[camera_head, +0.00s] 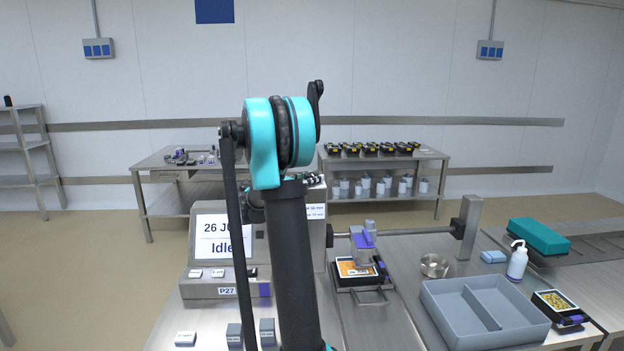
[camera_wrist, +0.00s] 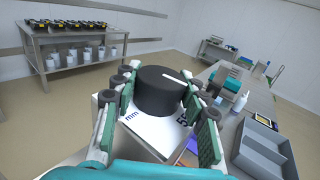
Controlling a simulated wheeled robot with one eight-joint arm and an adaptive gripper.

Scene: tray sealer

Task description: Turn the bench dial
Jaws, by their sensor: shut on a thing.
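The bench dial is a thick black round knob (camera_wrist: 160,92) with a white pointer line on its top, in the middle of the wrist view. It stands on a white scale plate (camera_wrist: 148,128) with "mm" and part of a "5" showing. My gripper (camera_wrist: 165,88) has one green-padded finger on each side of the knob and is shut on it. In the head view my arm hides the dial and gripper.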

